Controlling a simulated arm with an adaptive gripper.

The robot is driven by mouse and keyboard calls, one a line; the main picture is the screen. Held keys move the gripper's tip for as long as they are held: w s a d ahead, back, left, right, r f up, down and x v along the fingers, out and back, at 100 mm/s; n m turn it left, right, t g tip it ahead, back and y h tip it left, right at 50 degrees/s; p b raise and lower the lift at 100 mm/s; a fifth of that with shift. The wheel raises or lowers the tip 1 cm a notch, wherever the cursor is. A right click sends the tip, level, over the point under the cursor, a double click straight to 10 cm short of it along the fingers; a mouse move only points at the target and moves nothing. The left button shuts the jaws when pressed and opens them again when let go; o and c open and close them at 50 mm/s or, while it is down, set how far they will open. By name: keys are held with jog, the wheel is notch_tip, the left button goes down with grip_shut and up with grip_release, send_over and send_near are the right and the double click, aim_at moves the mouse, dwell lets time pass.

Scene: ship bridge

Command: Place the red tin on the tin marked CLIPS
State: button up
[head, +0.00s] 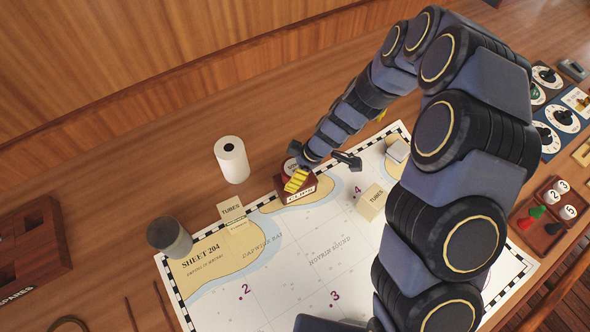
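My gripper (322,170) is over the upper edge of the chart. One finger with a yellow ridged pad reaches down at the left; a dark finger stands out at the right. They look spread, with nothing visible between them. A red box-like tin (322,184) with a pale label on its front sits beneath and beside the left finger, partly hidden by it. I cannot read CLIPS on any tin. Cream tins marked TUBES stand at the left (231,210) and the right (372,203).
The chart (290,265) covers the middle of the wooden desk. A white paper roll (231,160), a grey cylinder (170,237) and a pale grey block (398,150) stand around it. A red tray (540,222) with pegs and dial panels (550,137) are at right. My arm hides the chart's right part.

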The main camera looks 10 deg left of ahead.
jog(key=shift+f, duration=0.25)
jog(key=o, duration=1.2)
jog(key=shift+c, duration=0.2)
jog(key=s+d+r+m, duration=0.2)
jog(key=d+r, duration=0.2)
jog(key=r, duration=0.5)
jog(key=s+d+r+m, duration=0.2)
jog(key=s+d+r, duration=0.15)
jog(key=r, duration=0.45)
jog(key=s+d+r+m+g+h, duration=0.1)
jog(key=s+d+r+m+h, duration=0.1)
jog(key=s+d+m, duration=0.3)
jog(key=s+d+r+m+h, duration=0.2)
jog(key=s+d+r+m, duration=0.3)
jog(key=s+m, duration=0.4)
jog(key=s+d, duration=0.1)
jog(key=s, duration=0.2)
jog(key=shift+s+d+r+g, duration=0.15)
jog(key=shift+g, duration=0.25)
